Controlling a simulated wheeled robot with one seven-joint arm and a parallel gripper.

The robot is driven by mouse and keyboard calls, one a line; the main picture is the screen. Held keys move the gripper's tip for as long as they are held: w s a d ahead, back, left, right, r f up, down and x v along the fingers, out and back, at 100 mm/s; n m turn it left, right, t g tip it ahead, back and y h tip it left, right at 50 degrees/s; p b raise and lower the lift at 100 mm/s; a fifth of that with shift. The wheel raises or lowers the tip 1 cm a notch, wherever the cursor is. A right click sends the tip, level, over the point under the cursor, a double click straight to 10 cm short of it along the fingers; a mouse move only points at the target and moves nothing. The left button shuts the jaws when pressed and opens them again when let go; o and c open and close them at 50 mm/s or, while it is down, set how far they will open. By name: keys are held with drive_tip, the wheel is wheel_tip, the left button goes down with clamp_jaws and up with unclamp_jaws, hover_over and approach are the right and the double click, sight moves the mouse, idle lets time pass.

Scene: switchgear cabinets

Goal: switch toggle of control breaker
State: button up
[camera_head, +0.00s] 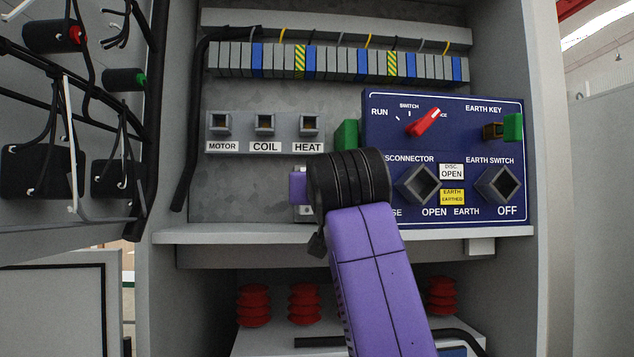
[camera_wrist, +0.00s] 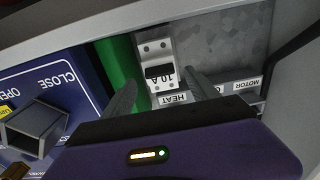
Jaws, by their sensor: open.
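The control breaker (camera_wrist: 155,50) is a small white block marked 10 A in the wrist view, above the HEAT label and beside a green part. Its black toggle (camera_wrist: 158,71) crosses its lower half; I cannot tell its switched position. My gripper (camera_wrist: 159,80) is open, one finger on each side of the breaker's lower part, with nothing held. I cannot tell whether either finger touches it. In the head view my dark wrist and purple arm cover most of the breaker and hide the fingertips.
The blue panel (camera_head: 444,144) with a red switch (camera_head: 424,122), a green-ended key (camera_head: 512,127) and square sockets is to the right. MOTOR, COIL and HEAT sockets (camera_head: 265,124) sit left, below a terminal row (camera_head: 336,62). A ledge (camera_head: 220,234) runs underneath.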

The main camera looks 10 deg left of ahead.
drive_tip(key=shift+x, duration=1.05)
